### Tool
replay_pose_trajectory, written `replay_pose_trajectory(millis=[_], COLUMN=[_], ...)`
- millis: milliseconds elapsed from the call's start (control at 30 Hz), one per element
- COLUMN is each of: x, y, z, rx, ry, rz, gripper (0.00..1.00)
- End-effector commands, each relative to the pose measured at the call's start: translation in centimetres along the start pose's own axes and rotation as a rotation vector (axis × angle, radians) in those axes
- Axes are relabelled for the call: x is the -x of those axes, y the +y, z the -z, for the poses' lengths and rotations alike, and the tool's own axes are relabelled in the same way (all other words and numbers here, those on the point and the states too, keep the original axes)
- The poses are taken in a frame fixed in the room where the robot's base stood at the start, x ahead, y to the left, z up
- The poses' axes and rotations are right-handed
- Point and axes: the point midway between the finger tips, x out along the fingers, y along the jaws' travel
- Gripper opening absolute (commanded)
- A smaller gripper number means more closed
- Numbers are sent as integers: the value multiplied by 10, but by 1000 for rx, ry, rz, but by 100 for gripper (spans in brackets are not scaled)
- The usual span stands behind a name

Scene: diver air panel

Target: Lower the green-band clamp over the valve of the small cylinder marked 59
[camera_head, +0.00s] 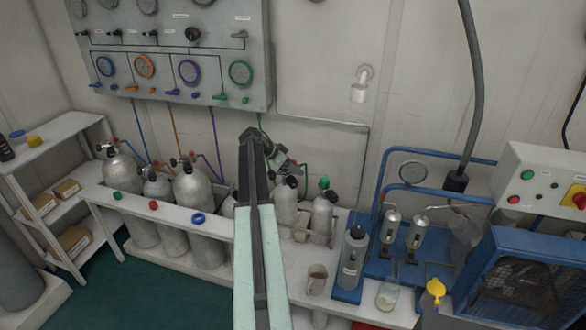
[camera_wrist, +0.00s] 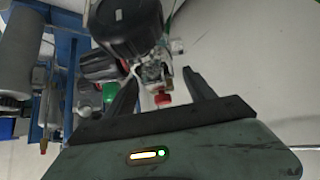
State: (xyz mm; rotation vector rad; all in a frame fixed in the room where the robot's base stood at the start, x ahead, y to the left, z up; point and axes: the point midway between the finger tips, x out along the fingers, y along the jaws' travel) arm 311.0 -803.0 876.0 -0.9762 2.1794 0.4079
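My gripper (camera_head: 284,161) is at the end of my raised arm, just above and behind the small grey cylinders on the bench. In the wrist view its two fingers (camera_wrist: 160,80) stand apart. A small red knob (camera_wrist: 163,98) and metal fitting (camera_wrist: 152,72) show between them, with a large black knob (camera_wrist: 127,22) just beyond; I cannot tell whether these belong to the clamp or a valve. One small cylinder (camera_head: 285,208) stands below my gripper, and another (camera_head: 323,219) with a green top (camera_head: 323,183) stands to its right. No number 59 is readable. I cannot clearly pick out the green-band clamp.
Larger cylinders (camera_head: 194,196) stand in the rack at left, under the gauge panel (camera_head: 170,75). At right are a blue stand with grey canisters (camera_head: 390,225), a jar (camera_head: 388,293), a mug (camera_head: 317,280) and a blue-framed fan unit (camera_head: 515,285).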

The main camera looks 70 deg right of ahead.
Motion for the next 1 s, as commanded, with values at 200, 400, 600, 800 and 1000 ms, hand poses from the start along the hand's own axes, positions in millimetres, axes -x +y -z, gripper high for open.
replay_pose_trajectory(millis=[200,400,600,800,1000], x=[1,25,67,79,78], y=[0,0,1,0,0], z=[0,3,5,1,0], rx=[0,2,1,0,0], ry=[-1,-1,0,0,0], rz=[0,1,2,0,0], gripper=[63,63,63,63,63])
